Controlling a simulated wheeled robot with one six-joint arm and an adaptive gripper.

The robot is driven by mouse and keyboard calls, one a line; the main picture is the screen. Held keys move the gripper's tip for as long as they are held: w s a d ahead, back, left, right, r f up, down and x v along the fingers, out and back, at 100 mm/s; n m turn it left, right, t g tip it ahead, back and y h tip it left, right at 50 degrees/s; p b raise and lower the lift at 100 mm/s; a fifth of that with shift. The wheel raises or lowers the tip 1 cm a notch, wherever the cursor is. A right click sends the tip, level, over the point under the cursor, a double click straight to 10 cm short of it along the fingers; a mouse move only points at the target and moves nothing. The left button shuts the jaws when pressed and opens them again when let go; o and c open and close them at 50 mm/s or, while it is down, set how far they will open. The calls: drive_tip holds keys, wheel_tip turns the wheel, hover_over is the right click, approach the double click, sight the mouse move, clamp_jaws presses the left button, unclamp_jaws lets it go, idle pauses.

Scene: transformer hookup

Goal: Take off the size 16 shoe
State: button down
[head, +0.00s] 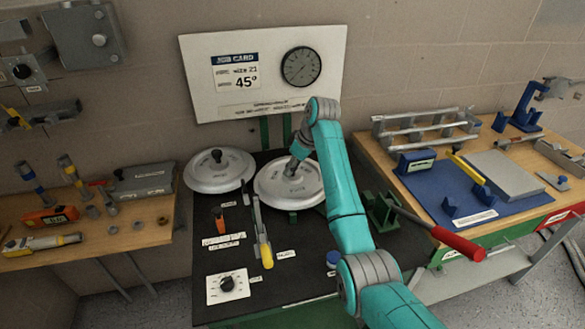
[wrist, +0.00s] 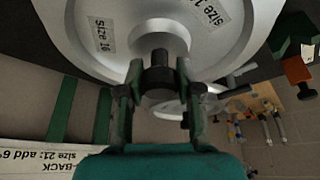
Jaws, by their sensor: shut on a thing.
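The size 16 shoe (wrist: 85,22) is a large pale disc with "size 16" labels, filling the top of the wrist view. In the head view it is the right-hand pale disc (head: 308,190) on the black bench top, partly hidden by my arm. My gripper (wrist: 158,84) is shut on the dark knob (wrist: 158,72) at the disc's middle. In the head view my gripper (head: 294,163) reaches down onto that disc. I cannot tell whether the disc is seated or slightly raised.
A second pale disc with a black knob (head: 218,172) lies close on the left. A lever with a yellow grip (head: 264,245) and a dial (head: 228,285) are in front. A red-handled bar (head: 445,237) sticks out at right. A board with a card and gauge (head: 265,72) stands behind.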

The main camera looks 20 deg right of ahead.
drive_tip(key=shift+r, duration=1.65)
drive_tip(key=shift+r, duration=2.35)
